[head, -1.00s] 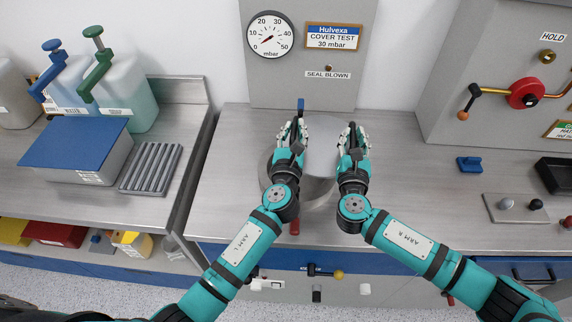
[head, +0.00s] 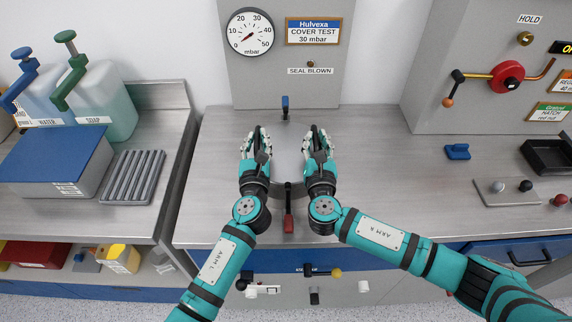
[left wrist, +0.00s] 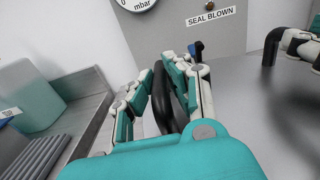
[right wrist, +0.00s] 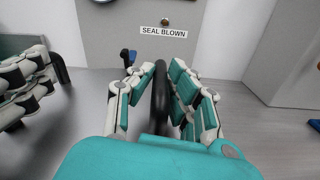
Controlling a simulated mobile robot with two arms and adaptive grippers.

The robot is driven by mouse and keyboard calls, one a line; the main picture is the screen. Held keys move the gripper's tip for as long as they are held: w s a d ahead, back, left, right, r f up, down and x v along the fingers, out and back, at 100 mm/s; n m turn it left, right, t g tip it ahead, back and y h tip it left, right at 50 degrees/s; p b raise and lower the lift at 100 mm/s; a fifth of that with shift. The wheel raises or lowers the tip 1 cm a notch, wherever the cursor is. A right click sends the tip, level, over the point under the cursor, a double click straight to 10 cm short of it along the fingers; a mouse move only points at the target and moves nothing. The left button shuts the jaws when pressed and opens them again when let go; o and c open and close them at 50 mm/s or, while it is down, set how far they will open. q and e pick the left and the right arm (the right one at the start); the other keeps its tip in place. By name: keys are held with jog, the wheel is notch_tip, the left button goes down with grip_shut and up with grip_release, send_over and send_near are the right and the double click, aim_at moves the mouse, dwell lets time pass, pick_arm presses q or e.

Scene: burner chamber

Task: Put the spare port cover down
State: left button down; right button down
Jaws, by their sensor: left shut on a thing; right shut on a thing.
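The spare port cover (head: 287,160) shows as a plain grey patch between my two grippers in the head view. It blends with the grey bench, and its edges are hard to make out. My left gripper (head: 255,143) is shut on a black handle, which shows between the fingers in the left wrist view (left wrist: 165,102). My right gripper (head: 316,143) is shut on another black handle, seen in the right wrist view (right wrist: 159,95). Both are level with each other, in line with the gauge panel. I cannot tell whether the cover touches the surface below.
A blue-handled clamp (head: 285,106) stands behind the grippers and a red-handled one (head: 288,222) in front. The gauge panel (head: 285,88) rises behind. Blue block (head: 457,151), knob plate (head: 508,192) and black tray (head: 548,157) lie right. Bare bench lies between.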

pick_arm(q)
jog(key=shift+a, duration=0.1)
pick_arm(e)
jog(key=shift+d, duration=0.2)
